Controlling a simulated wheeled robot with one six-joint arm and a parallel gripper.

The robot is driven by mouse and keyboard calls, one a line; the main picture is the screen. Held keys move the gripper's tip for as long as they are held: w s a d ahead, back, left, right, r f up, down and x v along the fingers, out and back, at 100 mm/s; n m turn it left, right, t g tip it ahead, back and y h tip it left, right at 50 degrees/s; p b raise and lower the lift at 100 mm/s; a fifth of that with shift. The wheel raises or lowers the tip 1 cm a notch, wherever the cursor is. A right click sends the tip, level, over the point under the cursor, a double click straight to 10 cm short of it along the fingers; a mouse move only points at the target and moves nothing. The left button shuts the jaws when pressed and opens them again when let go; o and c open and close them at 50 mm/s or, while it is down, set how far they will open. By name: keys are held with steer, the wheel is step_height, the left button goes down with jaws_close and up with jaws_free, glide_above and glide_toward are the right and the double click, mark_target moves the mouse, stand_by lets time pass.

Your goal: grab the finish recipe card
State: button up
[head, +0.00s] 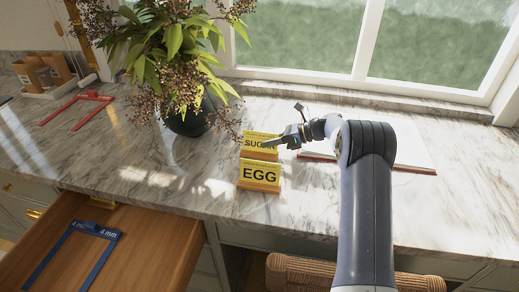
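Two yellow cards stand on the marble counter. The front one is the EGG card (259,175), upright and in full view. The SUGAR card (254,153) stands just behind it, partly covered by my gripper. I cannot read the word "finish" on any card. My gripper (268,144) is small in view, pointing left across the front of the SUGAR card's lettering. I cannot tell whether it touches the card or how its fingers stand. A flat white sheet or book with a red edge (318,156) lies behind my arm, partly hidden.
A potted plant (190,118) stands left of the cards. A red frame (78,107) lies farther left, near a tray of boxes (42,75). An open wooden drawer (150,243) holds a blue frame (75,255). A woven rattan piece (300,272) is below the counter.

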steer(key=shift+a+f, duration=0.3)
steer(key=shift+a, duration=0.3)
steer(key=shift+c, duration=0.2)
jaws_close()
